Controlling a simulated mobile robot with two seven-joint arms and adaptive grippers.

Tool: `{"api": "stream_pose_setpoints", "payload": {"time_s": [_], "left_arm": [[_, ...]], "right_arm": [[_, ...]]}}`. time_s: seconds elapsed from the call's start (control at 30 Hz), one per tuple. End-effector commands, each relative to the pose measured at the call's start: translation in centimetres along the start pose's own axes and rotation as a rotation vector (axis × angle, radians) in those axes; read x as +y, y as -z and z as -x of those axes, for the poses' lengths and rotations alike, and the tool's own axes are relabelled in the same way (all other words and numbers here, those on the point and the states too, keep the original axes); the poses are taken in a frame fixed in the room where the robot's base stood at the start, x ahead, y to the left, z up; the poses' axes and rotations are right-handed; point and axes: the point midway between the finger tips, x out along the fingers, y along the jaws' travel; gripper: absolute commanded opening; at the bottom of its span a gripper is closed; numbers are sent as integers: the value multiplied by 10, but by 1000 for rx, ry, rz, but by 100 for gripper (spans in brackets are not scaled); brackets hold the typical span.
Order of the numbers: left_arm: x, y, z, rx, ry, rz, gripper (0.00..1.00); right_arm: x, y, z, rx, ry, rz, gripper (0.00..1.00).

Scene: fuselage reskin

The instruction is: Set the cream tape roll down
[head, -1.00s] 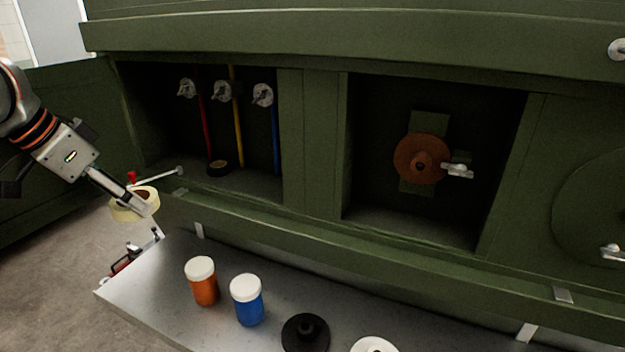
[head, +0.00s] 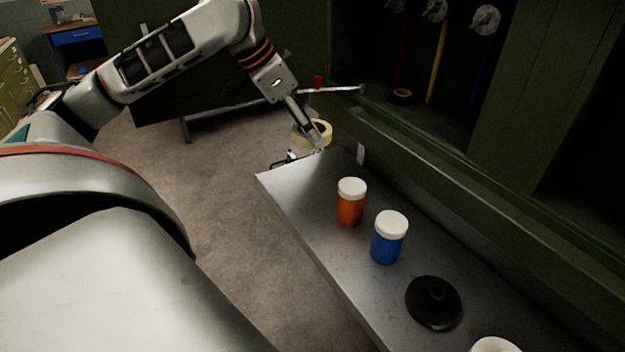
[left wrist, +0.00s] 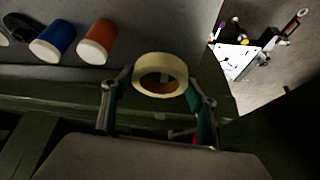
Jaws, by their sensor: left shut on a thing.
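The cream tape roll (head: 318,130) is in my left gripper (head: 322,138), beyond the far left end of the metal shelf in the head view. In the left wrist view the cream tape roll (left wrist: 161,67) sits at the fingertips of my left gripper (left wrist: 158,92), with a finger on each side. The gripper is shut on the roll, and the roll's open centre shows. In the head view the roll appears by the shelf's end corner; whether it touches anything beneath cannot be told. My right gripper is not in view.
The metal shelf (head: 310,205) holds an orange jar (head: 350,203), a blue jar (head: 387,240), a black disc (head: 434,303) and a white item (head: 495,345). A green bay (head: 440,125) behind has coloured lines and a dark roll (head: 401,97). The shelf's left end is bare.

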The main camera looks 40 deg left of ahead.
Motion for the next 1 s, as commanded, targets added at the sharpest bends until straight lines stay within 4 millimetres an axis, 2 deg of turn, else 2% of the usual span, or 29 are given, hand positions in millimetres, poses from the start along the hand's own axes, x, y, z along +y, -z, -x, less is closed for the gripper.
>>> {"api": "stream_pose_setpoints", "payload": {"time_s": [0.03,0.27,0.53,0.8,1.0], "left_arm": [[0,-12,-20,-10,-2,2,36],[0,-38,-65,-12,-2,2,36],[0,-44,-77,-1,1,1,36],[0,-59,-101,-5,2,2,36],[0,-61,-107,0,1,-1,36]], "right_arm": [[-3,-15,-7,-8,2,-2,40],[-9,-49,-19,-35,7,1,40],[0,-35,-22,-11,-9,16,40],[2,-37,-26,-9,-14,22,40],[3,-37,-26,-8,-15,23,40]]}}
